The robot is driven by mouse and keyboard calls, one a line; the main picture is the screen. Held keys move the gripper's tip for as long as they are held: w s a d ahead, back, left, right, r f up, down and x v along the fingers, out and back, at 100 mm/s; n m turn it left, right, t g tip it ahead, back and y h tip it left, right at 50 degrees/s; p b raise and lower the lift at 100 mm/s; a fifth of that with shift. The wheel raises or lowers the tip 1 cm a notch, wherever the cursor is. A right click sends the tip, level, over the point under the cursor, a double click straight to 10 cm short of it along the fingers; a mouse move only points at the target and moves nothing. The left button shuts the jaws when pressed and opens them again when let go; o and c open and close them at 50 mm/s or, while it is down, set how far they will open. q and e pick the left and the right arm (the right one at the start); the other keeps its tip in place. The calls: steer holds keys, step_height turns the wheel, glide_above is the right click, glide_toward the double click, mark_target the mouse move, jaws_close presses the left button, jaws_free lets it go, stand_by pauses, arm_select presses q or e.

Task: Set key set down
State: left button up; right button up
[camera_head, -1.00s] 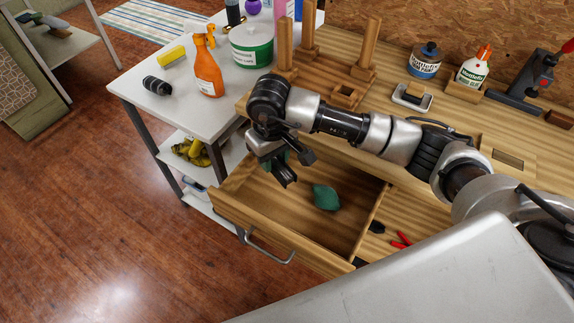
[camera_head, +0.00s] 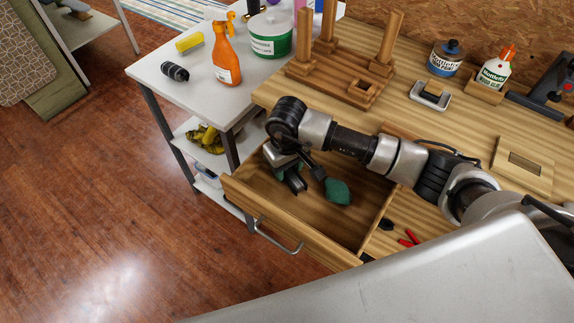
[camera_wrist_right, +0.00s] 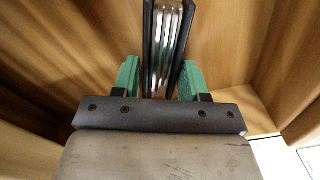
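My right gripper (camera_head: 292,178) reaches down into the open wooden drawer (camera_head: 335,228), near its left end. In the right wrist view its green fingertips (camera_wrist_right: 161,80) are shut on the key set (camera_wrist_right: 164,45), a slim piece with black sides and silver metal strips between them. The key set points away from the palm, with pale wooden drawer walls around it. I cannot tell whether its far end touches the drawer floor. In the head view the wrist and fingers hide most of the key set. My left gripper is not in view.
Red-handled pliers (camera_head: 410,238) lie in the section beyond the divider. The workbench holds a wooden peg stand (camera_head: 345,80) and bottles. A grey cart (camera_head: 195,85) stands at left.

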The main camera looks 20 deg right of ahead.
steer(key=shift+o, duration=1.3)
steer(key=shift+r, duration=0.4)
step_height(320, 180, up, 12)
steer(key=shift+f+b, duration=0.25)
steer(key=shift+b, duration=0.2)
steer(key=shift+c, duration=0.3)
